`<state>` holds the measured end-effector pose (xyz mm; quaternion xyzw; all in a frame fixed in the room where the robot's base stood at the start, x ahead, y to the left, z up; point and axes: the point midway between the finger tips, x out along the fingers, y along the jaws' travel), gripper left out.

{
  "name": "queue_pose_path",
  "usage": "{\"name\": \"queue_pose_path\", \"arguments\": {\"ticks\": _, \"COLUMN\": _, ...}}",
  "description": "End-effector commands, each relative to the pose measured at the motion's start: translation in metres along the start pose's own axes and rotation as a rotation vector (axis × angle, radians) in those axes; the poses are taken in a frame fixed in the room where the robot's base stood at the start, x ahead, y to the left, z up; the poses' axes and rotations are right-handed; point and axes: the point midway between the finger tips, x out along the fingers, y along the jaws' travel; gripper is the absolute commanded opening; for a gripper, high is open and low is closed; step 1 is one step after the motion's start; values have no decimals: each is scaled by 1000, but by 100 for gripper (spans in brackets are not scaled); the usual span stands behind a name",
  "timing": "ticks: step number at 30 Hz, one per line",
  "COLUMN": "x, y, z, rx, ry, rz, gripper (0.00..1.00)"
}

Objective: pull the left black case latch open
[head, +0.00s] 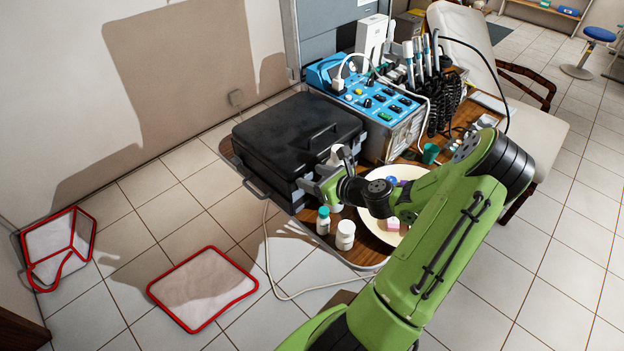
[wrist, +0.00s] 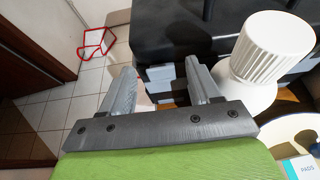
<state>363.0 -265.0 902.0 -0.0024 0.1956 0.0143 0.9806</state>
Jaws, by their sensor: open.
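The black case (head: 290,135) lies closed on the wooden table, and its dark side fills the top of the wrist view (wrist: 190,30). My gripper (head: 322,172) is at the case's front face, near its right part in the head view. In the wrist view my gripper (wrist: 160,84) is open, with its two grey fingers spread toward the case. A light grey latch-like piece (wrist: 160,74) shows on the case between the fingers. No grip on it is visible. Contact between fingers and latch cannot be told. In the head view my gripper hides this part of the case.
A large white-capped bottle (wrist: 268,62) stands close to the right finger. Two small bottles (head: 323,220) (head: 345,235) stand by the table edge below my gripper. A cream plate (head: 408,172) and blue dental unit (head: 375,100) are to the right.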

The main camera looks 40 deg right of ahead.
Motion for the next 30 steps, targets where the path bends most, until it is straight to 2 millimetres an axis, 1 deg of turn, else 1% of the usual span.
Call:
{"name": "queue_pose_path", "arguments": {"ticks": 1, "x": 6, "y": 0, "z": -1, "rx": -1, "ry": -1, "rz": 0, "gripper": 62}}
{"name": "queue_pose_path", "arguments": {"ticks": 3, "x": 10, "y": 0, "z": 0, "rx": 0, "ry": -1, "rz": -1, "gripper": 62}}
{"name": "queue_pose_path", "arguments": {"ticks": 10, "x": 11, "y": 0, "z": 1, "rx": 0, "ry": 0, "rz": -1, "gripper": 62}}
{"name": "queue_pose_path", "arguments": {"ticks": 11, "x": 11, "y": 0, "z": 1, "rx": 0, "ry": 0, "rz": -1, "gripper": 60}}
{"name": "queue_pose_path", "arguments": {"ticks": 21, "x": 11, "y": 0, "z": 0, "rx": 0, "ry": 0, "rz": -1, "gripper": 8}}
{"name": "queue_pose_path", "arguments": {"ticks": 23, "x": 11, "y": 0, "z": 0, "rx": 0, "ry": 0, "rz": -1, "gripper": 0}}
{"name": "queue_pose_path", "arguments": {"ticks": 30, "x": 11, "y": 0, "z": 0, "rx": 0, "ry": -3, "rz": 0, "gripper": 0}}
